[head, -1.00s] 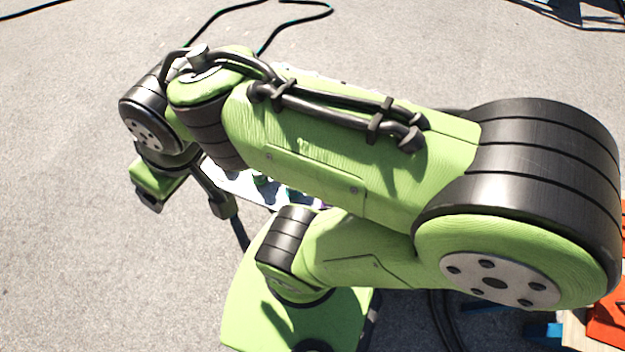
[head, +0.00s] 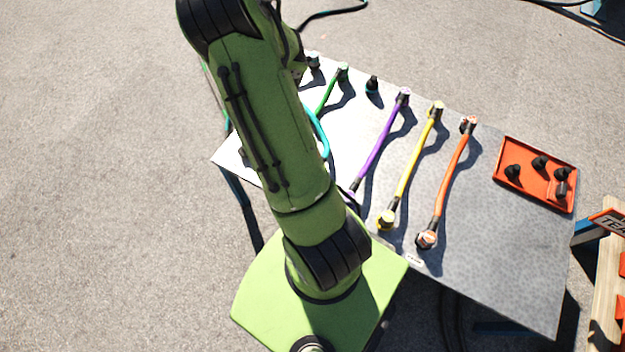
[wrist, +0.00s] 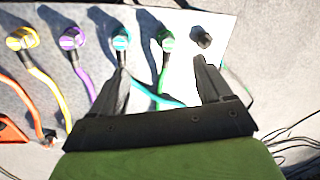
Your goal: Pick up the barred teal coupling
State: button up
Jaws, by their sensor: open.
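In the wrist view the teal coupling (wrist: 121,39) sits on the table near its edge, with pale marks too small to read for certain. My gripper (wrist: 161,65) is open and empty above the table. Its left fingertip lies just below the teal coupling in the picture; height apart is hard to tell. The green coupling (wrist: 165,40) shows between the fingers. A teal hose (wrist: 165,99) bends away under the gripper. In the head view part of the teal hose (head: 321,132) shows, but my arm hides its near coupling and my gripper.
Purple (wrist: 72,39) and yellow (wrist: 22,38) couplings stand left of the teal one, and a black one (wrist: 203,38) near the right fingertip. On the table (head: 490,250) run purple, yellow and orange hoses. An orange tray (head: 520,150) with black parts lies at right.

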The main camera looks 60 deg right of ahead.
jog(key=s+d+f+m+b, duration=0.1)
jog(key=s+d+f, duration=0.1)
jog(key=f, duration=0.5)
jog(key=s+d+f+m+g+b, duration=0.1)
jog(key=s+d+f+b, duration=0.1)
jog(key=f, duration=0.5)
jog(key=s+d+f+m+b, duration=0.1)
jog(key=s+d+f, duration=0.1)
jog(key=f, duration=0.5)
jog(key=shift+s+f+g+h, duration=0.2)
jog(key=shift+s+g+h, duration=0.1)
jog(key=shift+s, duration=0.1)
notch_tip(320, 180, down, 6)
jog(key=b, duration=0.2)
jog(key=shift+w+a+r+b, duration=0.1)
jog(key=shift+b, duration=0.25)
jog(key=shift+c, duration=0.4)
jog(key=shift+r, duration=0.15)
jog(key=c, duration=1.1)
